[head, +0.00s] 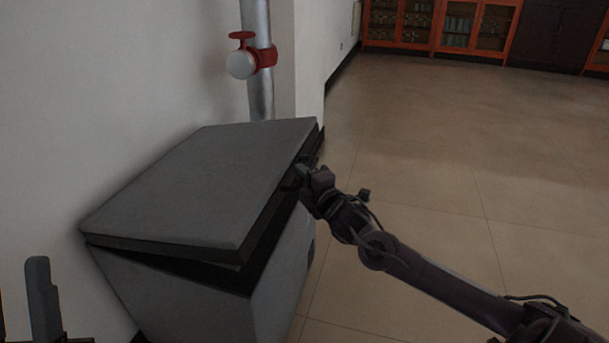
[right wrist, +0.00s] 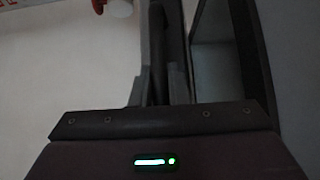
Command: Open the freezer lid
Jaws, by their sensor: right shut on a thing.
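The freezer is a grey chest (head: 190,295) against the wall, at the left of the head view. Its grey lid (head: 200,185) is raised a little, tilted, with a dark gap along the front and right sides. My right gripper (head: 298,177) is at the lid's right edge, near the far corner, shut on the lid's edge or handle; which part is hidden. In the right wrist view, my right gripper's fingers (right wrist: 164,85) have a dark strip between them. Part of my left gripper (head: 42,300) shows at the lower left, away from the lid; its opening is unclear.
A metal pipe (head: 258,95) with a red valve (head: 265,57) runs up the wall behind the freezer. The tiled floor (head: 430,160) to the right is clear. Orange-framed cabinets (head: 455,25) stand far back.

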